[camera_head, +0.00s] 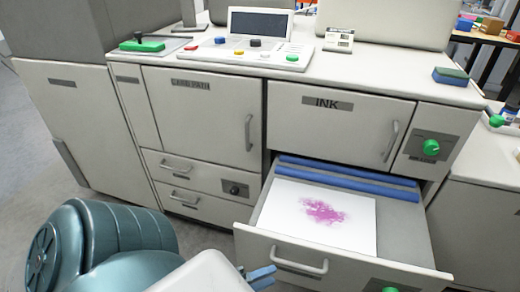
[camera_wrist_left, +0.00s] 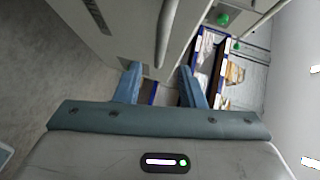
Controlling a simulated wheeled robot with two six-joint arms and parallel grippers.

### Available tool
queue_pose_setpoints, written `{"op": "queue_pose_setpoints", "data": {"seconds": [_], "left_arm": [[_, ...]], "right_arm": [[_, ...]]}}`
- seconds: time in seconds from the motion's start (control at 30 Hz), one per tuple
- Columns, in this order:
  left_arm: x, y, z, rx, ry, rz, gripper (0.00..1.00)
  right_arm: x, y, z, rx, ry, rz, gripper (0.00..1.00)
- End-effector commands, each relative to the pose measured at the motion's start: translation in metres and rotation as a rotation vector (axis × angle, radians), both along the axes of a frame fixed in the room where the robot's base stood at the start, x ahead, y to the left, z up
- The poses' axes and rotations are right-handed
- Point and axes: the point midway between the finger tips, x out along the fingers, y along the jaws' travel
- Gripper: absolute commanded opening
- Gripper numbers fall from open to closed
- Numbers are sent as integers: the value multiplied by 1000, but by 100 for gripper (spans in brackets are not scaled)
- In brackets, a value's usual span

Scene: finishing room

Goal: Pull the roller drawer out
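The roller drawer (camera_head: 400,235) stands out from the machine below the INK door. Blue rollers (camera_head: 345,180) lie across its back, and a white sheet with a magenta blotch (camera_head: 325,212) lies in front of them. Its front has a pale bar handle (camera_head: 300,262) and a green knob at the picture's lower edge. My left gripper (camera_head: 262,277) is just left of this handle in the head view, apart from it in the picture. In the left wrist view its blue fingers (camera_wrist_left: 158,72) are spread with nothing gripped between them. My right gripper is not in view.
The INK door (camera_head: 330,125) above the drawer and the door to its left (camera_head: 205,115) are shut. Two small drawers (camera_head: 195,190) at left are shut. A control panel (camera_head: 250,48) and a blue-green block (camera_head: 450,76) are on top. Grey floor shows at left.

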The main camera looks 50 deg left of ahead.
Motion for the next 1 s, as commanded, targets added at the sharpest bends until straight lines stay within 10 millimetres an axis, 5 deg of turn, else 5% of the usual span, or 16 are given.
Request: {"op": "queue_pose_setpoints", "data": {"seconds": [0.87, 1.0], "left_arm": [[-14, 4, 1, -1, 2, 4, 36], [-12, 14, -27, -43, 77, 48, 36]], "right_arm": [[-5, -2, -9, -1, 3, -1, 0], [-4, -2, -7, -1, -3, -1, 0]]}}
